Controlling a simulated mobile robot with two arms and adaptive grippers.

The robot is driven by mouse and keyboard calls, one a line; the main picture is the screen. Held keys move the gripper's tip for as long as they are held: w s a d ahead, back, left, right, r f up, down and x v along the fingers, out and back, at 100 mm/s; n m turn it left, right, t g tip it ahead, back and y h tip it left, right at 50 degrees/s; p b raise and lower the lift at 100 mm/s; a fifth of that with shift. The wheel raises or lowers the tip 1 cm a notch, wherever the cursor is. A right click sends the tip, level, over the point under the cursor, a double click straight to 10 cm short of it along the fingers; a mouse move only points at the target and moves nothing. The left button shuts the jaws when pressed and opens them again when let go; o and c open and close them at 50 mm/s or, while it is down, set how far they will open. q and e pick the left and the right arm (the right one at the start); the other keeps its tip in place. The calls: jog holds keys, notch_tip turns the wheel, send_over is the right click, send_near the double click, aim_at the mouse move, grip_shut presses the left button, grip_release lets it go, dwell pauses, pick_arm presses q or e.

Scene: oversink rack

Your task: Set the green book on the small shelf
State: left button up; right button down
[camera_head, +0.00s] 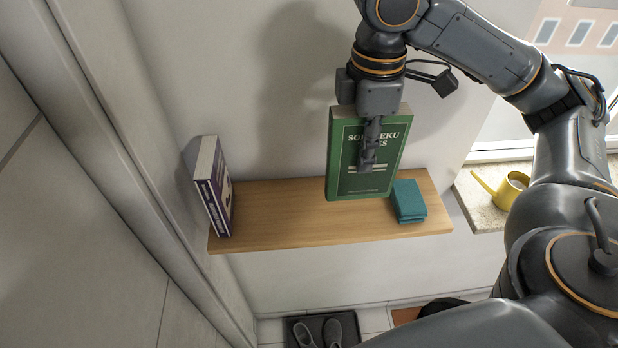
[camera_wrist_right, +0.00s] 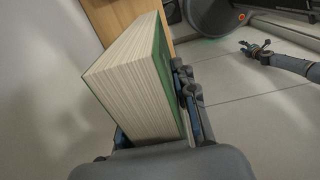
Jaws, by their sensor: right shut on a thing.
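The green book (camera_head: 350,181) is upright, its titled cover facing the head camera. My right gripper (camera_head: 368,158) is shut on it from above, one finger showing on the cover. In the right wrist view its page edges and green cover (camera_wrist_right: 162,62) lie between the fingers. The small wooden shelf (camera_head: 285,220) is fixed to the wall. The book's lower edge overlaps the shelf in the picture; I cannot tell whether it touches. My left gripper (camera_wrist_right: 254,50) shows small and far off at the right of the right wrist view; its opening is unclear.
A purple-and-white book (camera_head: 214,190) stands at the shelf's left end. A small teal block-like object (camera_head: 408,201) lies near the right end. Bare shelf lies between. A yellow watering can (camera_head: 507,190) stands on the sill (camera_head: 470,205). Shoes (camera_head: 320,332) lie on a mat below.

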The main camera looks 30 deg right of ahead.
pick_arm(q)
notch_tip(320, 180, up, 6)
jog(key=p, duration=0.5)
jog(key=shift+s+f+p, duration=0.1)
jog(key=shift+p, duration=0.3)
pick_arm(e)
jog(key=w+a+f, duration=0.6)
jog(key=w+f, duration=0.4)
jog(key=f, duration=0.2)
jog(key=shift+w+a, duration=0.15)
jog(key=shift+a, duration=0.1)
jog(key=shift+f, duration=0.15)
jog(key=c, duration=1.1)
grip_release()
jog(key=shift+f, duration=0.1)
jog(key=shift+o, duration=0.2)
